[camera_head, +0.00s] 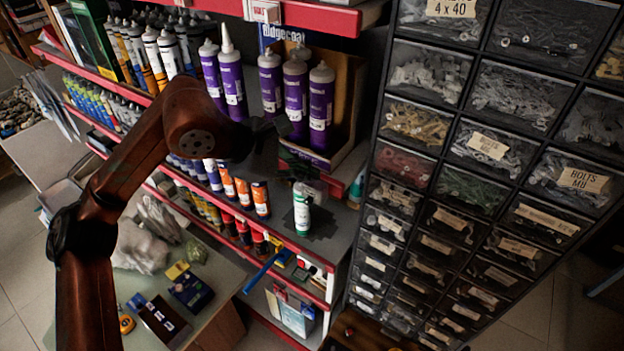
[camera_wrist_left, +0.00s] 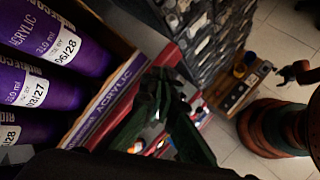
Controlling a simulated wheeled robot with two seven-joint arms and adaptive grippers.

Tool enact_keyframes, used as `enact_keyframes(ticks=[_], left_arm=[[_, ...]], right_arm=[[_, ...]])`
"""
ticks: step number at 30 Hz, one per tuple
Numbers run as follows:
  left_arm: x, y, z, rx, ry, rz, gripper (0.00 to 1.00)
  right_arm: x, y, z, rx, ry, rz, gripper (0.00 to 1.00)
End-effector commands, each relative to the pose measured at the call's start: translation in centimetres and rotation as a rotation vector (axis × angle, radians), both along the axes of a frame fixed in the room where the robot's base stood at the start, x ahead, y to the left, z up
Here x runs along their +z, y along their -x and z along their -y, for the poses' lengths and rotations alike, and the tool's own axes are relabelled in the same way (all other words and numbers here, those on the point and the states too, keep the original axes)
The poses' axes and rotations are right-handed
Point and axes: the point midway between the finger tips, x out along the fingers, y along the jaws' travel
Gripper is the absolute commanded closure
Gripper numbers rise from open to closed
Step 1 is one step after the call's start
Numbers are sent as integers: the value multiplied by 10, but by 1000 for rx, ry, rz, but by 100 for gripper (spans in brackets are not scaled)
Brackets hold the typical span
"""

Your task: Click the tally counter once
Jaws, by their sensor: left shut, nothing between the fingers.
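I cannot pick out the tally counter with certainty in either view. My left gripper (camera_head: 302,168) is dark and hard to see against the shelf. It is in front of the purple cartridges and above a white bottle with a green base (camera_head: 302,212). In the left wrist view its dark green fingers (camera_wrist_left: 165,85) come together at their tips, with nothing between them. Small white and orange things show behind the fingers there, too dim to name. My right gripper is not in view.
Purple acrylic cartridges (camera_head: 320,108) stand in an open carton beside my left gripper. A tall cabinet of small-parts drawers (camera_head: 462,150) stands to the right. Red-edged shelves (camera_head: 180,150) hold tubes. A table (camera_head: 222,290) stands at lower left. Tiled floor shows at lower right.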

Motion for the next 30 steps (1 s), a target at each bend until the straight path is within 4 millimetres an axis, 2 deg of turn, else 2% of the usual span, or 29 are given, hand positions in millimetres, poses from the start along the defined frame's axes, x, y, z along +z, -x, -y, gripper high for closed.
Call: enact_keyframes(ticks=[5,17,30], left_arm=[[11,0,0,0,0,0,100],[14,0,0,0,0,0,100],[53,0,0,1,-1,1,100]], right_arm=[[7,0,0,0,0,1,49],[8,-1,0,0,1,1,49],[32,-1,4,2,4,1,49]])
